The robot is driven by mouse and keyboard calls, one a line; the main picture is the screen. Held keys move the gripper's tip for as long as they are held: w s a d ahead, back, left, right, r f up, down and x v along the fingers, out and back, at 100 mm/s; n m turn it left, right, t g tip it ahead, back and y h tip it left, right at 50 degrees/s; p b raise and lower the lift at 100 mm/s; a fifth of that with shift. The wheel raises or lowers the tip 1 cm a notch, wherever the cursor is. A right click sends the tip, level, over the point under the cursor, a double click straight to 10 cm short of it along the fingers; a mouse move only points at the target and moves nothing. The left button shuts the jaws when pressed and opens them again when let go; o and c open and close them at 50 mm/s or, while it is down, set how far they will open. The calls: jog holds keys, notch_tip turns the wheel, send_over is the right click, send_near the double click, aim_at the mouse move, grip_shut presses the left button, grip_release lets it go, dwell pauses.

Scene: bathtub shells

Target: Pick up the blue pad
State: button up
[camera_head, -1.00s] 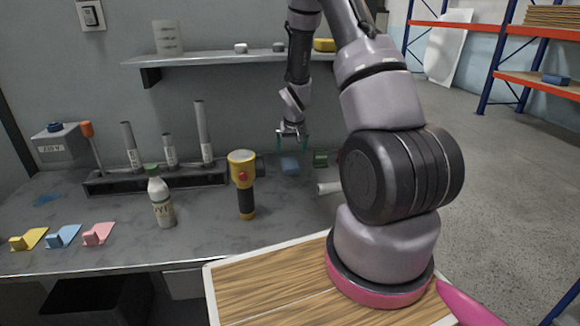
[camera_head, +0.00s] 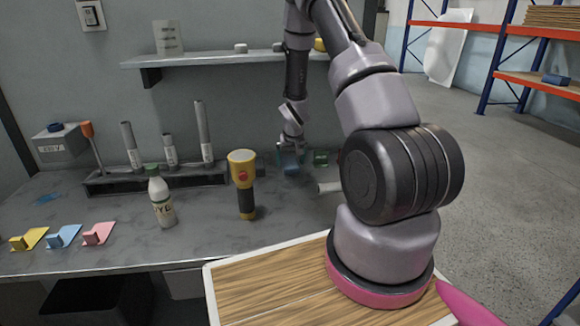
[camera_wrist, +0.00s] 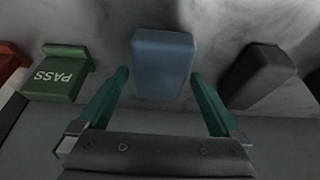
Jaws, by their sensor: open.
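The blue pad (camera_wrist: 162,58) is a plain blue block on the grey bench, in the middle of the wrist view. In the head view the blue pad (camera_head: 290,168) is small and partly covered by my gripper (camera_head: 291,150). In the wrist view my gripper (camera_wrist: 160,76) is open, with one green-teal finger on each side of the pad's near end. Small gaps show between the fingers and the pad. The pad is not held.
A green block marked PASS (camera_wrist: 58,76) lies beside the pad, with a red block (camera_wrist: 10,62) beyond it. A dark object (camera_wrist: 262,75) is on the other side. A yellow flashlight (camera_head: 242,180) and white bottle (camera_head: 162,200) stand nearby. A shelf (camera_head: 230,59) hangs above.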

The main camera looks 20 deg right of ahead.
aim_at(290, 162)
jog(key=shift+f, duration=0.15)
jog(key=c, duration=1.2)
notch_tip(290, 162, up, 10)
jog(key=shift+r, duration=0.25)
